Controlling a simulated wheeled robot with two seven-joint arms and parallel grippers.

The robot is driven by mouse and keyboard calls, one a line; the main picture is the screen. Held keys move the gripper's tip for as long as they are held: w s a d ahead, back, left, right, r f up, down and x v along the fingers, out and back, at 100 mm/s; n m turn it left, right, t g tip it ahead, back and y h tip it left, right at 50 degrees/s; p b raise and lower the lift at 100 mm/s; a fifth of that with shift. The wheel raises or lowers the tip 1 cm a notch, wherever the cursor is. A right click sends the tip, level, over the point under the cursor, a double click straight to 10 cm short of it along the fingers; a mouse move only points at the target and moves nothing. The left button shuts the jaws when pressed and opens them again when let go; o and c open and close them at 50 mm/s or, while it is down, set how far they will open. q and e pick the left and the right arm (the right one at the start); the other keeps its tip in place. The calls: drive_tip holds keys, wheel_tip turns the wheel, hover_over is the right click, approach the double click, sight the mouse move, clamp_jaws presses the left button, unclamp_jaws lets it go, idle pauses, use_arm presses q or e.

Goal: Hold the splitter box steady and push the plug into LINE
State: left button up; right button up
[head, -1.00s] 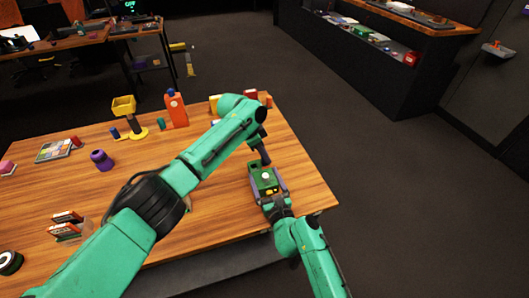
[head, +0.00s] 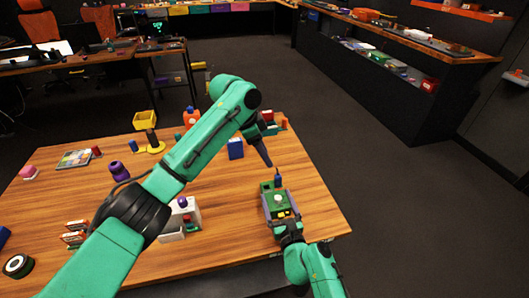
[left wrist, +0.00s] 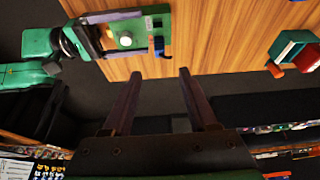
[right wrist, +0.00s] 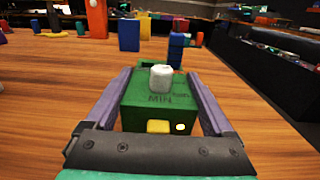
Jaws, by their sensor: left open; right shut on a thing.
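The green splitter box (head: 280,208), with a white knob and a yellow button, sits near the table's right front. My right gripper (head: 281,213) is shut on it, one finger along each side; the right wrist view shows the box (right wrist: 150,112) between them. A dark blue plug-like piece (head: 277,180) stands at the box's far end; it also shows in the left wrist view (left wrist: 159,46). I cannot tell whether it is seated in a socket, and no LINE label is legible. My left gripper (head: 267,160) is open and empty, just beyond that blue piece, its fingers (left wrist: 158,75) apart from it.
A blue block (head: 236,149) and a group of coloured blocks stand farther back on the wooden table (head: 315,205). The table's right edge is close to the box; wood between box and blocks is clear.

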use_arm(q)
drive_tip(key=shift+r, duration=0.15)
idle(0.3)
drive_tip(key=v, duration=1)
drive_tip(key=shift+d+r, duration=0.3)
drive_tip(key=shift+r, duration=0.2)
drive_tip(key=shift+w, duration=0.1)
use_arm(e)
drive_tip(key=o, duration=1.2)
drive_tip(key=v, duration=1.2)
